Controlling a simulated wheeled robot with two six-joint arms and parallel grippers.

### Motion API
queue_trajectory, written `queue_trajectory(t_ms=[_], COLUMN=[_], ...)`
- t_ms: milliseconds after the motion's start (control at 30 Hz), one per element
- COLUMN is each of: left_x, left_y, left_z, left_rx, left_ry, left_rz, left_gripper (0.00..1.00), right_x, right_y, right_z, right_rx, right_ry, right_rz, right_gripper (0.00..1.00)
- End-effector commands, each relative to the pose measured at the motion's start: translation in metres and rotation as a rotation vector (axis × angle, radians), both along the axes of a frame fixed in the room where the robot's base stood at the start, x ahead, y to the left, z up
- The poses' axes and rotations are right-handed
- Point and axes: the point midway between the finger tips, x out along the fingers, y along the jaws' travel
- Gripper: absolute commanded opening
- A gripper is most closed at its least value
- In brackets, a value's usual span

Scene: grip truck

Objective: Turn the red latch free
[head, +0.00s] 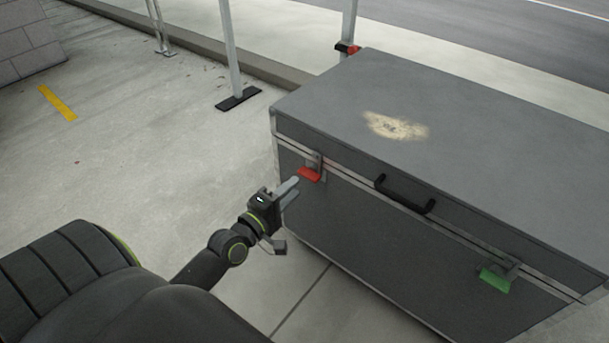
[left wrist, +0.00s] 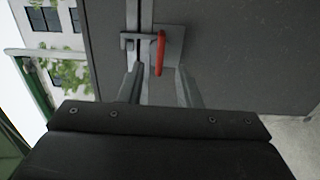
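The red latch (head: 309,174) sits on the front of a large grey case (head: 380,245), at the left end of its lid seam. In the left wrist view the red latch (left wrist: 160,53) stands just beyond my fingers, with its metal plate behind it. My left gripper (head: 292,188) is just in front of and slightly below the latch in the head view. Its two fingers (left wrist: 160,85) are apart, one on each side of the latch's line, with nothing seen between them. Whether a finger touches the latch cannot be told. My right gripper does not show.
A green latch (head: 495,280) is on the same front face at the right. A black handle (head: 405,196) sticks out between the latches. A metal post (head: 232,50) with a dark foot stands behind. Concrete floor left of the case is open.

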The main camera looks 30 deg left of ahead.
Motion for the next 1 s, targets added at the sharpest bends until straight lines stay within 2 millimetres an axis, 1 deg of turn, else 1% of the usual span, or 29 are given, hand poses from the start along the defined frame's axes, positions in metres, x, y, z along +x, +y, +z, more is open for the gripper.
queue_trajectory(t_ms=[33,100,300,467,733,767,967,1000], left_x=[0.011,0.023,0.047,0.055,0.056,0.056,0.056,0.056], left_y=[-0.001,-0.002,-0.003,-0.004,-0.004,-0.004,-0.004,-0.004], left_z=[0.001,0.001,0.000,-0.001,-0.001,-0.001,0.000,0.000], left_rx=[0.000,0.000,0.001,0.000,0.000,0.000,0.001,0.001], left_ry=[-0.002,-0.002,0.000,0.001,0.001,0.001,0.001,0.001], left_rz=[0.000,0.000,0.000,0.000,0.000,0.000,0.000,0.000], left_gripper=[0.31,0.31,0.31,0.31,0.31,0.28,0.02,0.00], right_x=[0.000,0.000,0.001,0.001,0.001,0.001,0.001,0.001], right_y=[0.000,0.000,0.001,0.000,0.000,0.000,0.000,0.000], right_z=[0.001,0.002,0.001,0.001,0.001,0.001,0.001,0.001], right_rx=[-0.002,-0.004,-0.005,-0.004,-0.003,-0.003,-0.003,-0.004], right_ry=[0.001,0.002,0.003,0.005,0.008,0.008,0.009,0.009], right_rz=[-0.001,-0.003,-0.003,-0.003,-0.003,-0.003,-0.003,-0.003], right_gripper=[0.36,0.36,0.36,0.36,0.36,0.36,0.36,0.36])
